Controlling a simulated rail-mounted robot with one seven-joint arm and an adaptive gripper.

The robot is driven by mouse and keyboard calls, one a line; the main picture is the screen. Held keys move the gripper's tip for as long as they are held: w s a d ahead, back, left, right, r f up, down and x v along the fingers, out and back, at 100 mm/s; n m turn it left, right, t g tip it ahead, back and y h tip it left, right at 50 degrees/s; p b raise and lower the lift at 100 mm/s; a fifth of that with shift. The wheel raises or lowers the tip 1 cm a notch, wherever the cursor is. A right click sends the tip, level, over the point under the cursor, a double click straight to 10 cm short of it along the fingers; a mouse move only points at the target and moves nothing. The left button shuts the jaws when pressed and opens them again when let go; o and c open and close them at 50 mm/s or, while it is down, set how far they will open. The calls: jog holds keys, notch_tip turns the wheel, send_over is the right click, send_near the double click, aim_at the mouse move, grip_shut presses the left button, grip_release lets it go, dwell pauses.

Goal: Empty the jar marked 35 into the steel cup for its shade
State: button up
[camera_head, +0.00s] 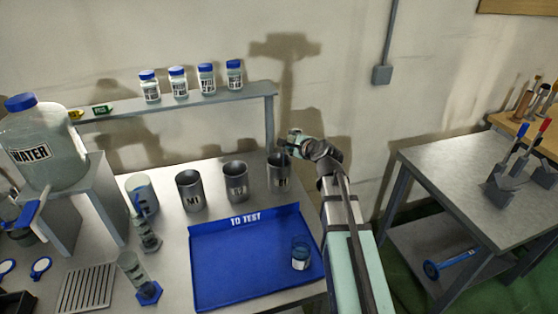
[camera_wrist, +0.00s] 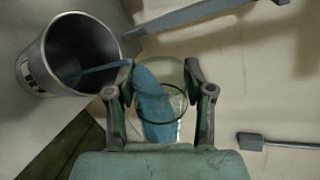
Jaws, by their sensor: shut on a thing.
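My gripper (camera_wrist: 160,82) is shut on a clear glass jar (camera_wrist: 172,112) holding blue liquid; the jar is tilted towards the steel cup (camera_wrist: 82,50). A blue stream (camera_wrist: 100,68) runs from the jar's mouth into the cup, where it meets the inside. In the head view my gripper (camera_head: 298,146) is above the rightmost of three steel cups (camera_head: 279,172). The held jar's number cannot be read, and the jar is not clearly visible in the head view.
Steel cups marked M1 (camera_head: 190,190) and seemingly M2 (camera_head: 235,182) stand to the left. A blue TO TEST tray (camera_head: 235,275) in front holds another jar of blue liquid (camera_head: 300,254). A shelf (camera_head: 190,103) with several blue-capped jars is behind; a water jug (camera_head: 45,155) stands left.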

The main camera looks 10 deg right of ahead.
jog(key=shift+a+r+n, duration=0.1)
jog(key=shift+n, duration=0.2)
dwell(0.5)
jog(key=shift+a+f+n+h+p, duration=0.6)
jog(key=shift+a+p, duration=0.05)
jog(key=shift+a, duration=0.1)
dwell(1.3)
jog(key=shift+s+a+r+n+h+p, duration=0.15)
jog(key=shift+n+h+p, duration=0.2)
jog(key=shift+p, duration=0.25)
jog(key=shift+w+a+n+h+p, duration=0.1)
jog(key=shift+n+h+p, duration=0.2)
jog(key=shift+p, duration=0.25)
dwell(1.1)
jog(key=shift+d+f+m+y+b, duration=0.15)
jog(key=shift+f+m+y+b, duration=0.2)
jog(key=shift+b, duration=0.5)
jog(key=shift+d+f+m+b, duration=0.2)
jog(key=shift+m+b, duration=0.1)
jog(key=shift+b, duration=0.3)
jog(key=shift+d+r+m+y+b, duration=0.4)
jog(key=shift+d+r+m+y, duration=0.2)
jog(key=shift+d+r+y, duration=0.2)
jog(key=shift+r, duration=0.2)
jog(key=shift+a+f, duration=0.1)
